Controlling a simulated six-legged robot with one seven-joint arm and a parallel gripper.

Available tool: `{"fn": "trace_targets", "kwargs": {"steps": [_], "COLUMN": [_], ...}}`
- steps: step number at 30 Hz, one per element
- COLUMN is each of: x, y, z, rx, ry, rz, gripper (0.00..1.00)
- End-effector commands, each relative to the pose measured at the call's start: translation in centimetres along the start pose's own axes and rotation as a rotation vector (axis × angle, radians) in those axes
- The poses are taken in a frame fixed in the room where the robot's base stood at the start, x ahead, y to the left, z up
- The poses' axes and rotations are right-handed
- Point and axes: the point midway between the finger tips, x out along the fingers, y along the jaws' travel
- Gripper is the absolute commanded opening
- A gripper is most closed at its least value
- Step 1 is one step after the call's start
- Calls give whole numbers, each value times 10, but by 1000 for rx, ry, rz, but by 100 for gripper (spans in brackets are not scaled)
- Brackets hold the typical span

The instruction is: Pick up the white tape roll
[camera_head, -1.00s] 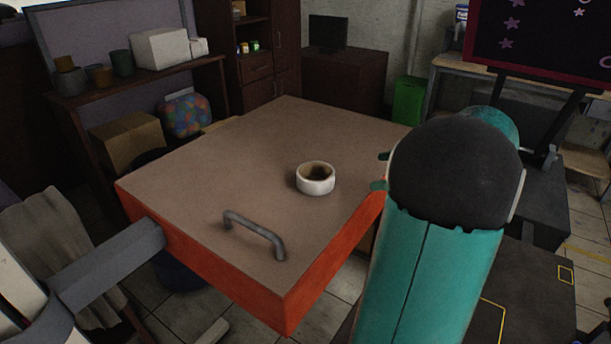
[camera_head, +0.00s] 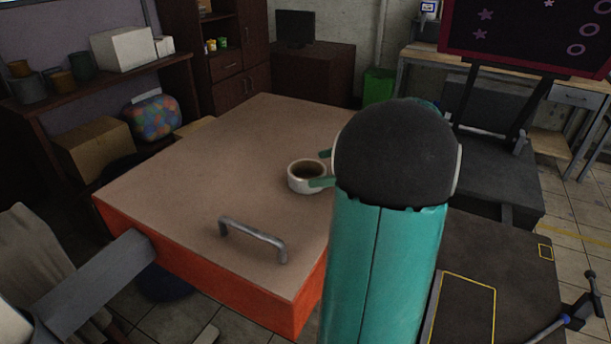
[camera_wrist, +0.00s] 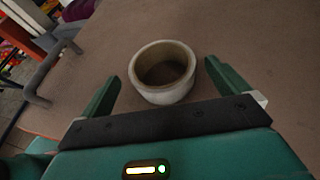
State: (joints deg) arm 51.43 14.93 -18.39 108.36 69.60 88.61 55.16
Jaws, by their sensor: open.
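The white tape roll (camera_head: 298,180) lies flat on the brown top of the orange-sided table (camera_head: 190,180), near its right edge. In the wrist view the roll (camera_wrist: 146,90) sits between the tips of my open gripper (camera_wrist: 165,85), with its hole facing up. The left finger has a clear gap to it; the right finger is closer to its side. In the head view my gripper (camera_head: 325,168) reaches in from the right, and a green finger covers part of the roll. My teal and black arm hides the table's right side.
A grey metal handle (camera_head: 252,238) stands up from the table's front area, left of the roll; it also shows in the wrist view (camera_wrist: 48,70). The rest of the tabletop is clear. Shelves (camera_head: 130,80) with boxes and pots stand behind on the left.

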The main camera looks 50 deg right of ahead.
Motion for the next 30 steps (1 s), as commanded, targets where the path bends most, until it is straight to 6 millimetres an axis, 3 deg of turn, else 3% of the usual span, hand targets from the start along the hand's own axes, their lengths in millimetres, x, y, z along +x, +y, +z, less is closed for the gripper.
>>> {"fn": "trace_targets", "kwargs": {"steps": [5,15,21,22,28,30], "x": [12,59,60,60,60,60], "y": [1,0,0,0,0,0], "z": [0,0,0,0,0,0], "rx": [1,2,1,1,1,1], "ry": [1,1,1,1,1,1], "rz": [1,0,-1,-1,-1,-1], "gripper": [100,100,100,98,59,59]}}
